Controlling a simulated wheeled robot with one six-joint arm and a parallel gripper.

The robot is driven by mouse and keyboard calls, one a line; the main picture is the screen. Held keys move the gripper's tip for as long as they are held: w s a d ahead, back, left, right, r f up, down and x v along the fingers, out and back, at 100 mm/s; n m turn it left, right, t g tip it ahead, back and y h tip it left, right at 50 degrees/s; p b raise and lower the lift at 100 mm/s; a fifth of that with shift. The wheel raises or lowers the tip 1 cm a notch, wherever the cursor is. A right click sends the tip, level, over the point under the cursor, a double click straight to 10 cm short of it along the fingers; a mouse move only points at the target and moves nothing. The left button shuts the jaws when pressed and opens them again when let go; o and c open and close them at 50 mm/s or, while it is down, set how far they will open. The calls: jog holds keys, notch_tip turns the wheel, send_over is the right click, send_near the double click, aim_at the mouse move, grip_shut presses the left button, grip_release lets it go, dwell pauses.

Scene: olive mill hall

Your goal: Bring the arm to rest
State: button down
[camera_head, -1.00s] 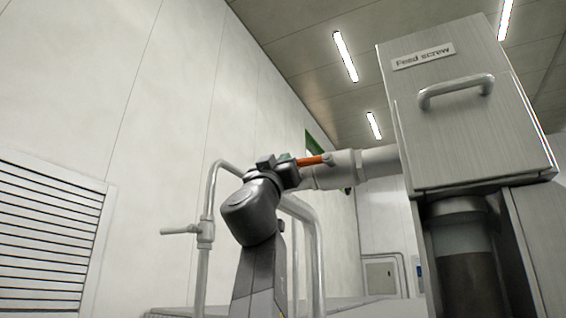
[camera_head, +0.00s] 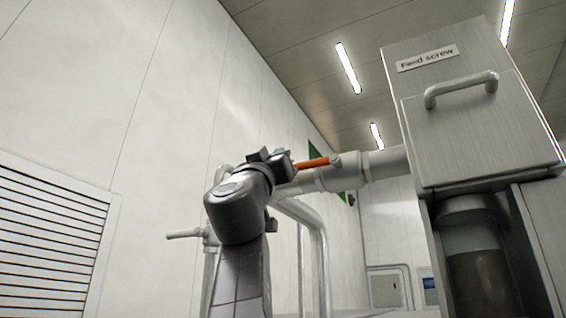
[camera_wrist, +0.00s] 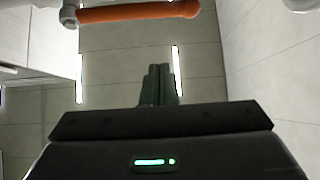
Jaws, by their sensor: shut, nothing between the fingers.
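My gripper (camera_wrist: 158,84) shows in the wrist view with its two dark fingers together and nothing between them. In the head view my gripper (camera_head: 278,154) is at the raised end of my arm, small and partly hidden by the wrist. It appears just left of an orange lever (camera_head: 312,163) on the pale pipe (camera_head: 365,168). The orange lever also crosses the top of the wrist view (camera_wrist: 140,12), apart from the fingers. I cannot tell the depth between gripper and lever in the head view.
A metal cabinet labelled "Feed screw" (camera_head: 440,130) with a bar handle (camera_head: 460,88) stands at the right. Bent pipes (camera_head: 318,250) rise behind my arm. A louvred vent (camera_head: 50,240) is in the left wall. Open space lies left of my arm.

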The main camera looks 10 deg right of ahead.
jog(key=shift+b+v, duration=0.95)
jog(key=shift+v, duration=1)
jog(key=p+x, duration=0.7)
jog(key=x, duration=0.3)
jog(key=f+b, duration=0.1)
jog(key=w+d+f, duration=0.1)
jog(key=f, duration=0.1)
jog(key=shift+w+d+f+b, duration=0.15)
jog(key=shift+w+f+b, duration=0.05)
jog(key=shift+b, duration=0.15)
jog(key=shift+r, duration=0.1)
